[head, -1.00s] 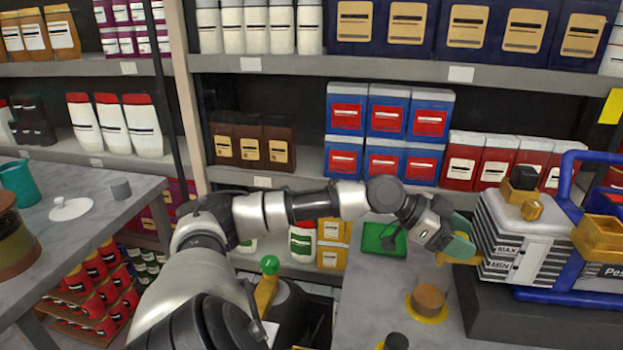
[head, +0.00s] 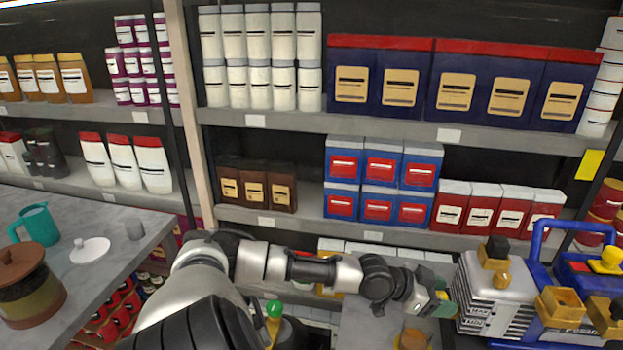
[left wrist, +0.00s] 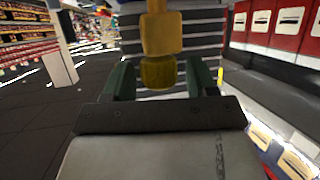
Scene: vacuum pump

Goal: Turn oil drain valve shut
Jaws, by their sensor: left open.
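The vacuum pump (head: 497,284), with grey ribbed sides and a blue frame, stands at the right of the head view. My left gripper (head: 445,304) is at the pump's left side. In the left wrist view, the brass-coloured drain valve (left wrist: 161,34) sticks out from the ribbed side, with a darker round end (left wrist: 157,72) nearest me. The green fingers of my left gripper (left wrist: 160,82) are open, one on each side of that end. I cannot tell whether they touch it. In the head view the gripper hides the valve. My right gripper is not in view.
Shelves with blue boxes (head: 362,203) and other packs stand behind the pump. A table at the left holds a teal cup (head: 40,226) and a brown-lidded pot (head: 28,285). An amber container (head: 413,339) stands below the gripper.

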